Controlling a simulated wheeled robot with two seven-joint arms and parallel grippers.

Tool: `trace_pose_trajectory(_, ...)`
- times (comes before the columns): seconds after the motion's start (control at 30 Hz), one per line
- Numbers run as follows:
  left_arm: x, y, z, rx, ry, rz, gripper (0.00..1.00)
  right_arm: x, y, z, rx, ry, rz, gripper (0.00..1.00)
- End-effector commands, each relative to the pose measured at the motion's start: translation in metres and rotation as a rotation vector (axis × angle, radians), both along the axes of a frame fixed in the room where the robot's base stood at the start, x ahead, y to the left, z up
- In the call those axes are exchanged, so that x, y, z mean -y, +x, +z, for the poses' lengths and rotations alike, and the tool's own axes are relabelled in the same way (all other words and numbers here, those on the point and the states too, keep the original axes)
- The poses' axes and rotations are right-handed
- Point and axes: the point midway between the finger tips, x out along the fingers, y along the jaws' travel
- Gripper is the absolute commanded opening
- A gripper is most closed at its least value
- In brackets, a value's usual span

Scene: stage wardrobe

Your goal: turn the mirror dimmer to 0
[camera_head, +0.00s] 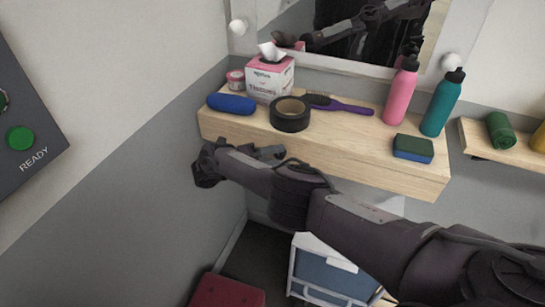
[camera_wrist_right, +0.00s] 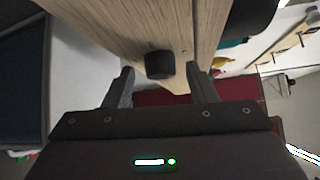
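A black round knob (camera_wrist_right: 158,64), which looks like the mirror dimmer, sits on a face of the wooden shelf (camera_wrist_right: 115,25) in the right wrist view. My right gripper (camera_wrist_right: 159,72) is open, with one finger on each side of the knob and visible gaps to both. Any marking on the knob cannot be read. In the head view the right gripper (camera_head: 215,158) is just below the front left of the shelf (camera_head: 360,168), and the knob cannot be made out there. The mirror (camera_head: 375,35) is above the shelf. My left gripper is not in view.
On the shelf are a blue case (camera_head: 231,103), a tissue box (camera_head: 270,78), black tape (camera_head: 290,114), a purple brush (camera_head: 340,105), pink (camera_head: 401,92) and teal (camera_head: 441,104) bottles and a sponge (camera_head: 412,149). A wall panel (camera_head: 25,110) is left. A blue-and-white crate (camera_head: 330,272) is below.

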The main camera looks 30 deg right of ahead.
Motion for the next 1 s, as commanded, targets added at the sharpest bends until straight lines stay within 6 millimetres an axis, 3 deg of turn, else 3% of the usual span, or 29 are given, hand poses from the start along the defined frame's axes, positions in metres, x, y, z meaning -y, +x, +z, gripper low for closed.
trace_pose_trajectory(0.23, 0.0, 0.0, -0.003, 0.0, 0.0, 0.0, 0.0, -0.006, 0.001, 0.0, 0.002, 0.002, 0.002, 0.51)
trace_pose_trajectory(0.7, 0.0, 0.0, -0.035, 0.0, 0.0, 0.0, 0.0, -0.073, 0.004, 0.004, 0.0, 0.0, 0.001, 0.51)
trace_pose_trajectory(1.0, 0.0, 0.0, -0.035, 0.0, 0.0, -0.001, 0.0, -0.077, 0.004, 0.007, 0.001, 0.0, -0.001, 0.51)
